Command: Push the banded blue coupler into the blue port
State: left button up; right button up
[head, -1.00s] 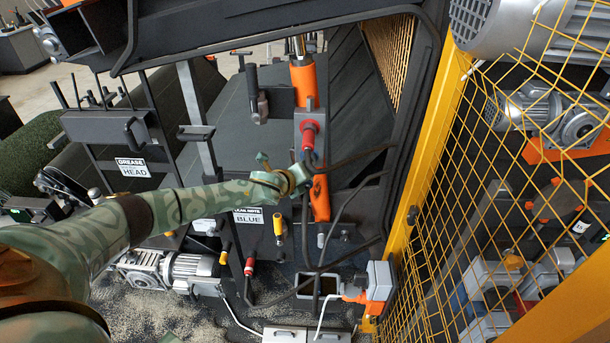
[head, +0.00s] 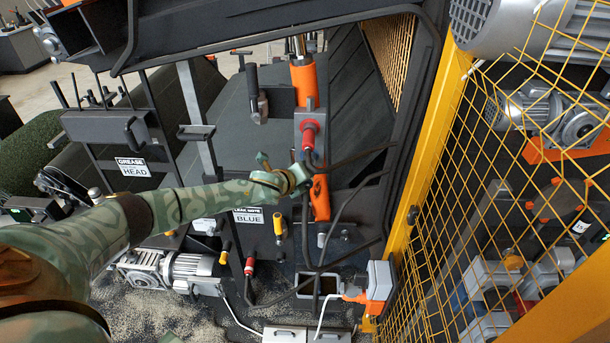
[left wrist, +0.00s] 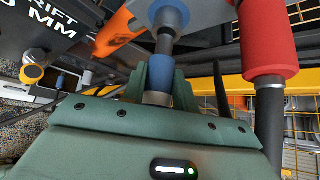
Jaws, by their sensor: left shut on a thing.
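My left gripper (head: 303,174) is at the upright block with orange ends, just below the red-ringed fitting. In the left wrist view its two green fingers (left wrist: 161,80) are shut on the banded blue coupler (left wrist: 163,66), which has a blue band and a grey metal body. The coupler points up at the blue port (left wrist: 171,19), a blue ring on a grey block. A grey nose spans the short space between band and ring; how deep it sits in the port cannot be told. In the head view my gripper mostly hides the coupler and port. My right gripper is not in view.
A red coupler (left wrist: 268,42) with a dark hose stands close to the right of my gripper; its red fitting (head: 309,132) shows in the head view. Dark hoses (head: 345,200) loop beside the block. A yellow post (head: 425,150) and mesh guard stand at right.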

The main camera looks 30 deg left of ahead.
pick_arm(q)
jog(key=shift+w+a, duration=0.1)
jog(key=shift+w, duration=0.15)
jog(key=shift+w+a, duration=0.15)
jog(key=shift+w, duration=0.15)
jog(key=shift+w+a+b, duration=0.3)
jog(key=shift+w+a, duration=0.1)
jog(key=shift+w, duration=0.45)
jog(key=o, duration=1.1)
jog(key=shift+o, duration=0.2)
jog(key=shift+s, duration=0.2)
jog(key=b+v, duration=0.1)
jog(key=v, duration=1.5)
